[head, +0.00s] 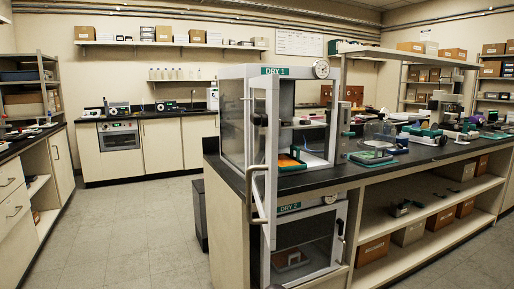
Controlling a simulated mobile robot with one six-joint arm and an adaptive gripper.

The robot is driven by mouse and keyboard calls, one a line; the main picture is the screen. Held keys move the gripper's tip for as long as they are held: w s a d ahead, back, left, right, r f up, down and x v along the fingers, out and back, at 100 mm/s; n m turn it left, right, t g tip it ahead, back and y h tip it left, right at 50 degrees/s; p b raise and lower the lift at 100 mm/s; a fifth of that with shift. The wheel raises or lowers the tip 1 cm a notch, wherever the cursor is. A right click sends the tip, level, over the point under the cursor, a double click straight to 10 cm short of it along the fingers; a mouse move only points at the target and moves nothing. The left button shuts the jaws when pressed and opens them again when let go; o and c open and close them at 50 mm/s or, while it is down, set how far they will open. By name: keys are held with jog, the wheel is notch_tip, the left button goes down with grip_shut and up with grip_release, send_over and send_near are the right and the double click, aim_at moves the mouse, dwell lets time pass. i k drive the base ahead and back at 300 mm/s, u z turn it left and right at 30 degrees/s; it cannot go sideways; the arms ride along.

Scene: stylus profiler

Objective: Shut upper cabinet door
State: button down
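The upper cabinet (227,117), labelled DRY 1, stands on the dark bench top at the near end of the island. Its door (270,165) is open and swung out toward me, seen nearly edge-on as a pale frame with a long bar handle (256,196) on its near side. The front opening is uncovered, and an orange tray (290,160) shows inside. The lower cabinet (305,240), labelled DRY 2, sits below with its door appearing shut. My gripper is not in view.
The island bench (440,151) runs right, with instruments on top and boxes on its shelves. A dark bin (199,210) stands left of the island. The floor (130,240) is clear between the island and the left counter (30,190).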

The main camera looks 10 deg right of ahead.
aim_at(262, 173)
jog(key=i, duration=0.85)
jog(key=z, duration=0.55)
jog(key=k, duration=0.15)
jog(key=z, duration=1.45)
